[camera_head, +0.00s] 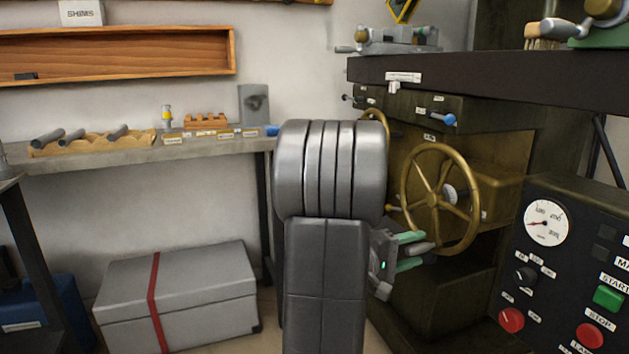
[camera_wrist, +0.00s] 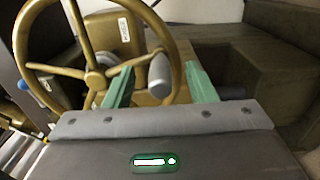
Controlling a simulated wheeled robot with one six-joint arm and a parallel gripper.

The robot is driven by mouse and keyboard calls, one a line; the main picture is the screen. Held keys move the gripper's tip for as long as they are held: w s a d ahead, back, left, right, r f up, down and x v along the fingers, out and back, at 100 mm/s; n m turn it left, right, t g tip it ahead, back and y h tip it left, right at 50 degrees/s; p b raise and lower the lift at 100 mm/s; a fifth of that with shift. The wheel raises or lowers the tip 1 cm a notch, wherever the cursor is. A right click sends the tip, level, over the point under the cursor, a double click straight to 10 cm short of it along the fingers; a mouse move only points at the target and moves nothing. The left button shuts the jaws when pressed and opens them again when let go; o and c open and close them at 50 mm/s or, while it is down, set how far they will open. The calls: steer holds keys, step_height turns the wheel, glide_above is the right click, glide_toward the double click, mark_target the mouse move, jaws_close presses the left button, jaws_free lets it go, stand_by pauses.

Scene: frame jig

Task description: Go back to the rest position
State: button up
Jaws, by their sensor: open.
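My gripper (camera_head: 418,250) is open, with its green fingers pointing at the lower part of a brass handwheel (camera_head: 437,200). The handwheel's grey crank handle (camera_head: 420,248) lies around the gap between the fingers. In the wrist view, my gripper (camera_wrist: 161,82) has its fingers spread, and the grey handle (camera_wrist: 158,75) shows between them with space on both sides. The handwheel (camera_wrist: 82,72) fills the left of that view. I cannot tell exactly how deep the handle sits between the fingers.
The dark machine body (camera_head: 400,290) surrounds the wheel. A control panel (camera_head: 570,260) with a gauge and buttons stands at the right. A grey chest (camera_head: 205,290) with a red strap sits on the floor at left, below a shelf (camera_head: 210,150) of parts.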

steer(key=shift+s+d+r, duration=0.2)
steer(key=shift+s+d, duration=0.05)
steer(key=shift+s, duration=0.25)
steer(key=shift+s+d+r, duration=0.2)
steer(key=shift+s+d, duration=0.05)
steer(key=shift+s, duration=0.2)
steer(key=shift+w, duration=0.1)
steer(key=shift+w+a+f, duration=0.1)
steer(key=shift+w+f, duration=0.05)
steer(key=shift+w, duration=0.05)
steer(key=shift+w+a+f, duration=0.35)
steer(key=shift+w+a, duration=0.25)
steer(key=shift+w, duration=0.15)
steer(key=v, duration=0.6)
steer(key=shift+s+a, duration=0.25)
steer(key=x, duration=0.7)
steer(key=shift+s+d+r, duration=0.15)
steer(key=shift+s+d, duration=0.05)
steer(key=shift+d, duration=0.15)
steer(key=s+r, duration=0.1)
steer(key=s, duration=0.1)
steer(key=s+d+r, duration=0.1)
steer(key=s+r, duration=0.1)
steer(key=shift+d, duration=0.1)
step_height(320, 180, up, 6)
steer(key=s, duration=0.2)
steer(key=shift+s+d, duration=0.2)
steer(key=shift+d, duration=0.25)
